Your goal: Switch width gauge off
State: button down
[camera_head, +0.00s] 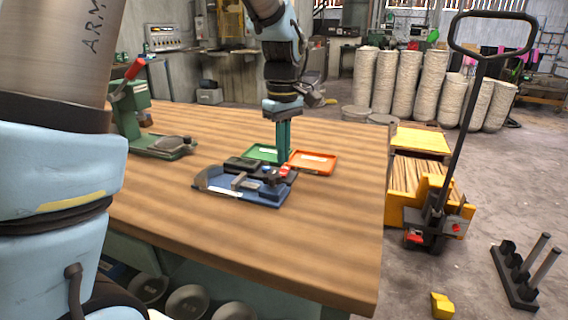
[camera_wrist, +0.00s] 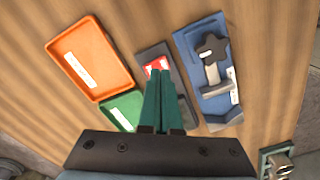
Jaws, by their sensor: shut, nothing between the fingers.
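A blue measuring fixture (camera_head: 228,192), which looks like the width gauge, lies on the bench with grey metal parts on it. It also shows in the wrist view (camera_wrist: 222,112), with a dark star-shaped knob. Right beside it is a dark narrow box (camera_head: 240,164) with a red part (camera_head: 285,171); the red part shows at the box's far end in the wrist view (camera_wrist: 157,64). My gripper (camera_head: 284,162) points down with its green fingers together and empty. In the wrist view the fingertips (camera_wrist: 160,73) overlap the dark box just below the red part; contact cannot be told.
A green tray (camera_head: 258,150) and an orange tray (camera_head: 316,157) lie behind the box. A green press with a red handle (camera_head: 130,110) stands on the bench at left. The bench front (camera_head: 310,235) is clear. A yellow pallet jack (camera_head: 432,205) stands right of the bench.

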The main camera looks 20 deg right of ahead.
aim_at(283, 171)
notch_tip(283, 171, up, 4)
jog(key=p, duration=0.3)
jog(key=shift+r+p, duration=0.2)
jog(key=shift+p, duration=0.1)
jog(key=shift+w+a+f, duration=0.1)
jog(key=shift+w+a, duration=0.05)
jog(key=shift+a, duration=0.2)
jog(key=shift+m+t, duration=0.3)
jog(key=shift+m, duration=0.6)
jog(key=a+f, duration=0.1)
jog(key=a, duration=0.4)
jog(key=w+a+f, duration=0.1)
jog(key=a, duration=1)
jog(key=shift+w+f, duration=0.25)
jog(key=shift+f, duration=0.15)
jog(key=s+a+f+m, duration=0.1)
jog(key=s+a, duration=0.1)
jog(key=a, duration=0.2)
jog(key=s+a+f+m, duration=0.1)
jog(key=s+a, duration=0.1)
jog(key=a, duration=0.3)
jog(key=s+a+f+t, duration=0.1)
jog(key=a, duration=0.3)
jog(key=shift+s+a+f+m, duration=0.15)
jog(key=shift+s+a+m, duration=0.1)
jog(key=shift+s+m, duration=0.15)
